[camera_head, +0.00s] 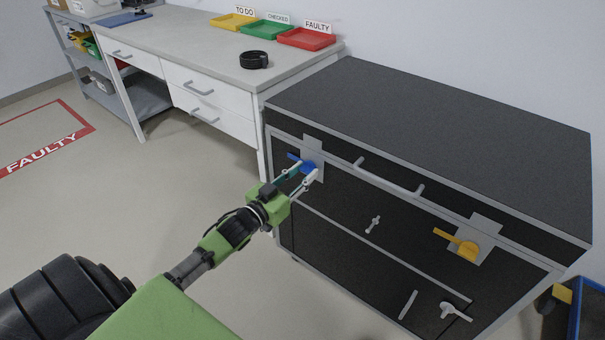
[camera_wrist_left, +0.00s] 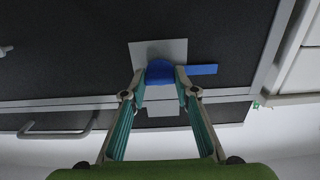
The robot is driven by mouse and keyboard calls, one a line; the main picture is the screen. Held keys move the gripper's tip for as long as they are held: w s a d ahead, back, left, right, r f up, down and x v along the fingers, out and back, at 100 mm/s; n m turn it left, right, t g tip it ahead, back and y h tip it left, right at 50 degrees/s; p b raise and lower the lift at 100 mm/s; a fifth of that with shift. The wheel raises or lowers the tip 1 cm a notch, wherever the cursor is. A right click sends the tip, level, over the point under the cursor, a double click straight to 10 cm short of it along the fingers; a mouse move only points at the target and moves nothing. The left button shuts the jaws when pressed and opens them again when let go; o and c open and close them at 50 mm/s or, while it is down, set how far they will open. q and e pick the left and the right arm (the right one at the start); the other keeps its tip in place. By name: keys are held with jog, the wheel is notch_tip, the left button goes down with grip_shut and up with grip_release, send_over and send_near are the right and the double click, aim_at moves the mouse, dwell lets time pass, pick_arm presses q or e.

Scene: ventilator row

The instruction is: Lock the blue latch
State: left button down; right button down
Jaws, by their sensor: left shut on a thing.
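The blue latch (camera_head: 297,160) sits on a grey plate at the upper left of the black case's front. My left gripper (camera_head: 305,174) is at the latch, its fingers on either side of the hub. In the left wrist view the gripper (camera_wrist_left: 160,86) is shut on the round blue hub of the latch (camera_wrist_left: 203,70). The blue lever sticks out to the right there, roughly parallel to the lid seam. In the head view the fingers partly hide the hub. My right gripper is in neither view.
The black case (camera_head: 430,130) also has a yellow latch (camera_head: 462,245), a grey front handle (camera_head: 390,180) and small grey knobs lower down. A white workbench (camera_head: 185,50) with yellow, green and red trays (camera_head: 306,38) stands behind left.

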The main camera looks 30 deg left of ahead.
pick_arm(q)
jog(key=m+p, duration=0.3)
jog(key=m, duration=0.6)
jog(key=shift+m, duration=4.6)
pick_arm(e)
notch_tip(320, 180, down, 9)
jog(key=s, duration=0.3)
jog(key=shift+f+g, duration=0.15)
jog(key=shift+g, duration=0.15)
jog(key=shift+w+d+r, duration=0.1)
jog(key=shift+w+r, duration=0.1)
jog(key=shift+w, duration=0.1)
pick_arm(q)
jog(key=c, duration=1.6)
grip_release()
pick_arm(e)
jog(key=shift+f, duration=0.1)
